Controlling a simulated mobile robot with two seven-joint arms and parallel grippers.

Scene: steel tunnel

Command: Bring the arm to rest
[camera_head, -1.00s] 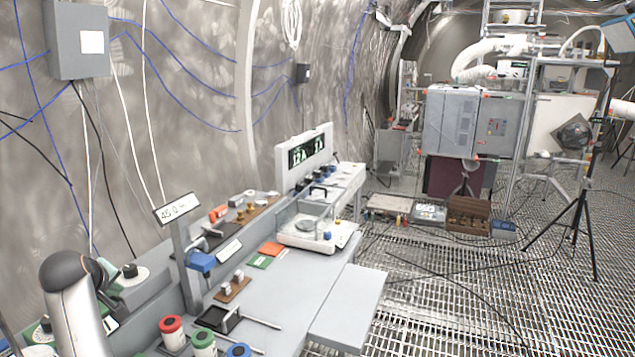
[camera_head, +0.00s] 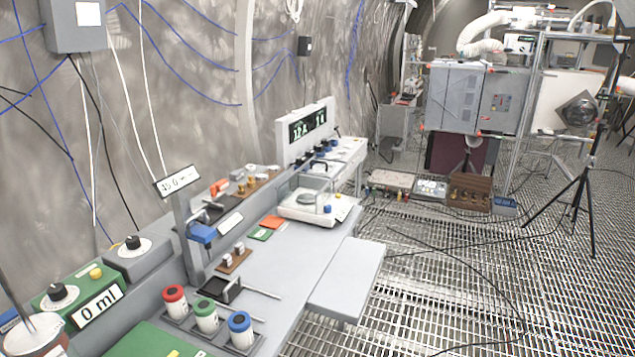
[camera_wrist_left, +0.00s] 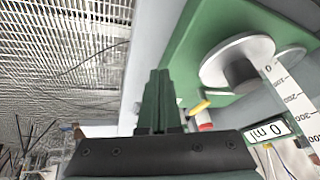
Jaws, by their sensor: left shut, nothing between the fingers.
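My left gripper (camera_wrist_left: 158,100) shows in the left wrist view. Its two dark green fingers lie together with nothing between them. They appear to hang apart from the green unit (camera_wrist_left: 205,40) beside them, which has a round grey part. The left arm does not show in the head view. My right gripper shows in neither view.
The bench carries the "0 ml" display (camera_head: 98,304), a glass beaker (camera_head: 38,338) at the lower left, and red (camera_head: 175,303), green (camera_head: 206,317) and blue (camera_head: 240,328) capped containers. A post with a blue part (camera_head: 202,233) stands behind them. Grating floor (camera_head: 430,290) lies open to the right.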

